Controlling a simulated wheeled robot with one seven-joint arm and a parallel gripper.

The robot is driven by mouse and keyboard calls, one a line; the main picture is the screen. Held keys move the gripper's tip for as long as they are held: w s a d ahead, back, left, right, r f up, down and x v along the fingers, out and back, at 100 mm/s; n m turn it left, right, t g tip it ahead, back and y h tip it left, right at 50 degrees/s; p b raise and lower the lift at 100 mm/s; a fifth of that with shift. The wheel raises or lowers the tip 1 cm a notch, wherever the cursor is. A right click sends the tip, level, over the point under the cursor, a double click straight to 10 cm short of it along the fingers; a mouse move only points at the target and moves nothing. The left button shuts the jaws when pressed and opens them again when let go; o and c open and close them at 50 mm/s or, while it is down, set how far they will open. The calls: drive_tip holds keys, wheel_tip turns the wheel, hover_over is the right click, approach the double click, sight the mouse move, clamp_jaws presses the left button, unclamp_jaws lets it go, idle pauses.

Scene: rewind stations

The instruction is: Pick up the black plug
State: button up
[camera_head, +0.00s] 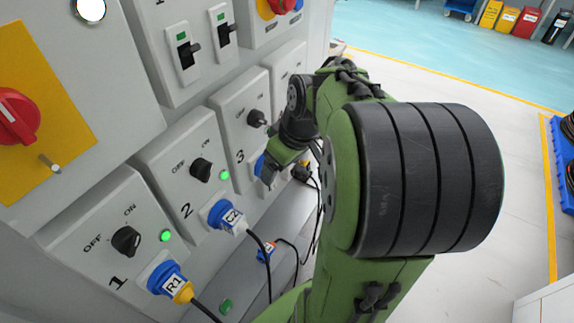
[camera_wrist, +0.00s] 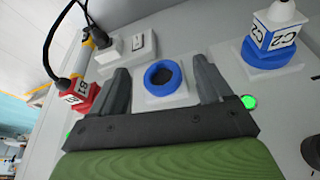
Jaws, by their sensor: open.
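My gripper (camera_wrist: 163,85) is open and empty. Its two fingers stand either side of an empty blue round socket (camera_wrist: 163,76) on a white plate, with a gap to it. In the head view my gripper (camera_head: 268,175) is by station 3, partly hidden by my own arm. A dark plug-like end with a yellow part and a cable (camera_wrist: 100,38) shows at upper left in the wrist view, beyond the left finger. A dark piece (camera_head: 300,172) also shows beside my gripper in the head view. I cannot tell for sure that either is the black plug.
A blue-and-white C2 plug (camera_wrist: 275,40) sits in the socket right of my gripper. A red plug (camera_wrist: 84,97) is close to the left finger. A blue R1 plug (camera_head: 170,280) is in station 1. Loose cables and a labelled plug (camera_head: 267,251) lie on the ledge.

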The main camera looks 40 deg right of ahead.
sight(303, 170)
drive_tip(key=s+d+f+t+y+b, duration=0.25)
drive_tip(key=d+f+b, duration=0.35)
drive_tip(key=d+f, duration=1.3)
drive_tip(key=w+a+b, duration=0.1)
drive_tip(key=w, duration=0.2)
drive_tip(key=w+a, duration=0.2)
drive_tip(key=w, duration=0.2)
drive_tip(key=w+a+b, duration=0.1)
drive_tip(key=w+a, duration=0.1)
drive_tip(key=w, duration=0.1)
drive_tip(key=shift+w+f+b, duration=0.1)
drive_tip(key=shift+w+b, duration=0.1)
drive_tip(key=shift+b, duration=0.1)
drive_tip(key=shift+w+f, duration=0.15)
drive_tip(key=shift+f, duration=0.15)
drive_tip(key=shift+r, duration=0.1)
drive_tip(key=c, duration=1.2)
